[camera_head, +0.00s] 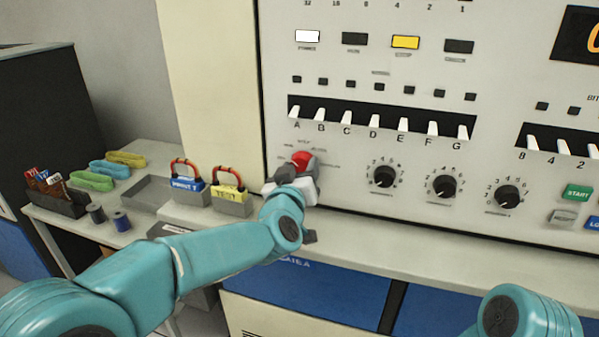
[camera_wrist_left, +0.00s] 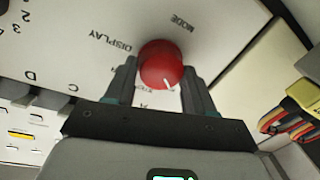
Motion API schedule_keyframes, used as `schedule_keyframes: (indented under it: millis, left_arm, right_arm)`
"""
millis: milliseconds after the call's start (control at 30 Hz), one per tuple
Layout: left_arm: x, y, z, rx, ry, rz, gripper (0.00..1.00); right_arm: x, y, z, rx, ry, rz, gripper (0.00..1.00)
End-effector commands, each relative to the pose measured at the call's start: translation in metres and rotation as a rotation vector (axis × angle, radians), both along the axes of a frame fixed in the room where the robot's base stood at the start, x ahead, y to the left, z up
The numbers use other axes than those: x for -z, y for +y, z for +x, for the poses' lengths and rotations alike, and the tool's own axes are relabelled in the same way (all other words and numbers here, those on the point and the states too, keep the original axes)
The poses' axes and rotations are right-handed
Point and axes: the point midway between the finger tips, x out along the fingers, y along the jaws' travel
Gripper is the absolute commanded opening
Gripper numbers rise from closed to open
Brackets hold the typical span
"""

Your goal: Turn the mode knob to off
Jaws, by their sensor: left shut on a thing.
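The red mode knob (camera_head: 301,159) is on the lower left of the cream panel, below the switch lettered A. Part of the printing around the knob is hidden by the fingers. My right gripper is out of view; only part of my right arm shows at the lower right.
Three black numbered dials (camera_head: 384,177) are in a row right of the knob. White lever switches (camera_head: 374,120) are above. A narrow ledge (camera_head: 400,232) runs below the panel.

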Motion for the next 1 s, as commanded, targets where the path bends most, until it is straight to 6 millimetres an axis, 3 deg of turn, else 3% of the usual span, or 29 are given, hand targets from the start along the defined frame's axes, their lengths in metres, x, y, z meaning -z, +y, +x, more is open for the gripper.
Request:
schedule_keyframes:
  millis: [600,1000]
  left_arm:
    - [-0.001,0.002,0.001,-0.001,0.150,-0.473,0.24]
    - [-0.002,0.003,0.001,-0.001,0.202,-0.628,0.24]
  right_arm:
    - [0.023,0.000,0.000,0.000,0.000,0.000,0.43]
    - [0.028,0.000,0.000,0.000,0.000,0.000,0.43]
